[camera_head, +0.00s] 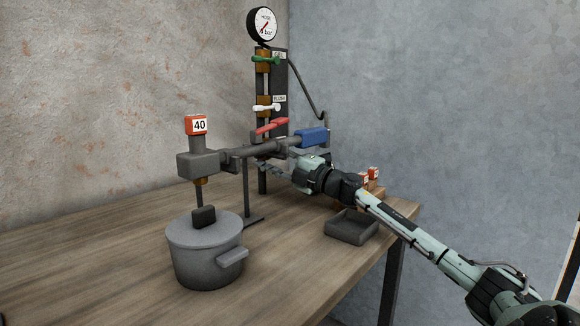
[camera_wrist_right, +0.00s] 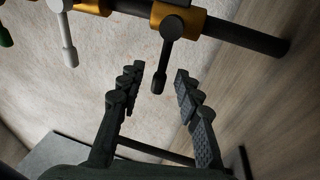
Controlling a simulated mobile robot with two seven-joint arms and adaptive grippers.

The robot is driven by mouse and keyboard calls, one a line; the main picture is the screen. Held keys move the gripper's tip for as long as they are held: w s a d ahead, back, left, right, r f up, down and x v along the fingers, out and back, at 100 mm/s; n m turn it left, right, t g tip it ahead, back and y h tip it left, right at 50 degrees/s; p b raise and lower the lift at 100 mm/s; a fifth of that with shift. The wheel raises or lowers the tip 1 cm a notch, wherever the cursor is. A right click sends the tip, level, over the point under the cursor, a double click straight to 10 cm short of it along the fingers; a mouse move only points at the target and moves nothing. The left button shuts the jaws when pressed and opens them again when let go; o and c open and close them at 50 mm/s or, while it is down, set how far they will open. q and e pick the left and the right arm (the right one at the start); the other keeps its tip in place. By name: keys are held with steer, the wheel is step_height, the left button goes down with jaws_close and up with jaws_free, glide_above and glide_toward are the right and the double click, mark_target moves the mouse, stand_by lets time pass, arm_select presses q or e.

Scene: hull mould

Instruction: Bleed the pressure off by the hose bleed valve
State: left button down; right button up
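A vertical pipe column (camera_head: 264,85) by the wall carries a green lever (camera_head: 265,59) and a white lever (camera_head: 266,107), with a red lever (camera_head: 272,127) at the horizontal pipe below. A round gauge (camera_head: 262,24) tops it, its needle pointing down-left. My right gripper (camera_head: 266,169) is just below the pipe. In the right wrist view its fingers (camera_wrist_right: 158,72) are open and empty. A dark lever (camera_wrist_right: 164,65) on a brass body (camera_wrist_right: 190,18) hangs between and just beyond the fingertips, apparently untouched. Which lever is the bleed valve is unreadable. My left gripper is not in view.
A lidded grey pot (camera_head: 205,262) stands under the pipe end with the orange "40" block (camera_head: 196,125). A blue handle (camera_head: 312,138), a black hose (camera_head: 303,83), a dark tray (camera_head: 350,228) and small orange-red blocks (camera_head: 373,173) are near my right arm. The front tabletop (camera_head: 285,285) is clear.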

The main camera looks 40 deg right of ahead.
steer(key=v, duration=1)
stand_by(0.7)
